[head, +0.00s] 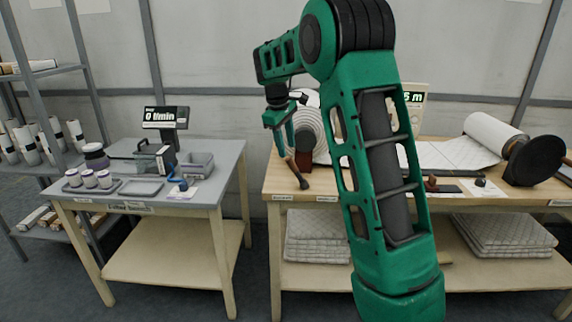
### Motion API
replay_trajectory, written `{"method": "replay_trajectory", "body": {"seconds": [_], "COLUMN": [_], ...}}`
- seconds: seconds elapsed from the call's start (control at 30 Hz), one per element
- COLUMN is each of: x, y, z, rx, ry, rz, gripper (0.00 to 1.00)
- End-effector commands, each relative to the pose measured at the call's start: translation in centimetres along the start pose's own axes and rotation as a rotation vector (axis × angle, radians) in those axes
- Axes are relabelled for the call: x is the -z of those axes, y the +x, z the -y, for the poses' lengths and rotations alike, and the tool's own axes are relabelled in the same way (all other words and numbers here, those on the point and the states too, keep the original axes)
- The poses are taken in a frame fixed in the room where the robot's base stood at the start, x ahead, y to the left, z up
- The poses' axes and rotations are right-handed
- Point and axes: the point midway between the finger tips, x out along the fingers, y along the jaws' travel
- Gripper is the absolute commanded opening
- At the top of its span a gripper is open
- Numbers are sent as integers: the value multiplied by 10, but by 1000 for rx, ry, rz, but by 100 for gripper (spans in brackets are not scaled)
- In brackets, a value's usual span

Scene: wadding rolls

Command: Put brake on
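My gripper (283,143) points down at the left end of the right-hand bench, in front of a pale wound roll (309,124). A lever-like piece with a brown shaft and dark end (303,182) slants down to the right just below my fingertips. The tips look close to its upper end; whether they touch or grip it I cannot tell. This may be the brake lever, but its label is too small to read. A dark reddish block (302,159) shows beside it. My green arm hides much of the bench's middle.
The wooden bench (270,182) bears a white roll (492,133) with a dark round end at right, and a display (413,97). Folded quilted pads (318,240) lie on its lower shelf. A grey table (222,170) with a scale display (160,114) stands left, across a floor gap.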

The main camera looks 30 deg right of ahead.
Motion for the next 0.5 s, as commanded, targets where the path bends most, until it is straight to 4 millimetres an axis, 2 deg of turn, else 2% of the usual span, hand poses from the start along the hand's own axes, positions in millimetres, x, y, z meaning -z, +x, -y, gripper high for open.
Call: {"method": "replay_trajectory", "body": {"seconds": [0.2, 0.5], "x": [-1, 0], "y": [40, 73], "z": [0, 0], "rx": [2, 1], "ry": [0, 0], "rz": [3, 1], "gripper": [39, 39]}}
